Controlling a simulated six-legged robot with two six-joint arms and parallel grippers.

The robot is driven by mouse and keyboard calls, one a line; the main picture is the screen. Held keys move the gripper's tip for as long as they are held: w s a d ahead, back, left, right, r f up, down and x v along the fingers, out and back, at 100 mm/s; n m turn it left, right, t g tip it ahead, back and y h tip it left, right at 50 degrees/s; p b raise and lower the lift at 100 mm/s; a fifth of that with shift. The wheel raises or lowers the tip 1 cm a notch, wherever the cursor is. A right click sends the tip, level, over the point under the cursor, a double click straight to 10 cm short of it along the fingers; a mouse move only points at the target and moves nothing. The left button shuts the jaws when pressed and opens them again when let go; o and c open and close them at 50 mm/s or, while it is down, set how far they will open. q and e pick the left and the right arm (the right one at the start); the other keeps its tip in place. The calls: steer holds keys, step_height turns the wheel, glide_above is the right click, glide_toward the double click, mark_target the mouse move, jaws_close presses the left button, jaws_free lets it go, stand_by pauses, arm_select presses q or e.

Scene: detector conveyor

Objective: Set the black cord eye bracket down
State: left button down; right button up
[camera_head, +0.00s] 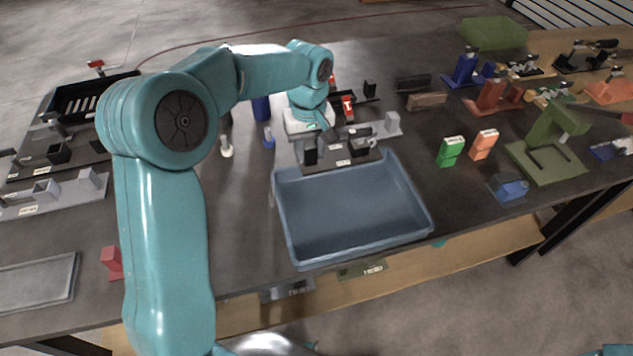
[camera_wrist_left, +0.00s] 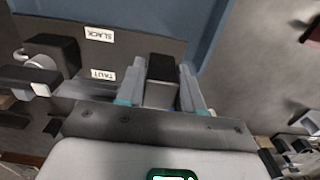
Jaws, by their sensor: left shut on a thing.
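My left gripper (camera_head: 311,145) reaches down from above at the far edge of the blue tray. It is shut on a small black block, the black cord eye bracket (camera_head: 310,157). In the left wrist view the bracket (camera_wrist_left: 162,68) sits between the two grey fingers of my left gripper (camera_wrist_left: 162,80). It is over or at the end of a dark plate (camera_wrist_left: 120,58) with labels reading SLACK and TAUT. I cannot tell if the bracket touches the plate. The gripper hides its lower part in the wrist view. My right gripper is not in view.
The blue tray (camera_head: 350,250) is empty and lies just in front of the plate. Green (camera_head: 450,151) and orange (camera_head: 483,144) blocks stand to the right. A grey fixture (camera_head: 392,123) stands just behind the plate. The table left of the tray is mostly clear.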

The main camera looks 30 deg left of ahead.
arm_select(q)
step_height(320, 180, down, 9)
steer(key=shift+s+d+f, duration=0.1)
steer(key=shift+f, duration=0.45)
steer(key=shift+f, duration=0.1)
steer(key=c, duration=0.7)
jaws_free()
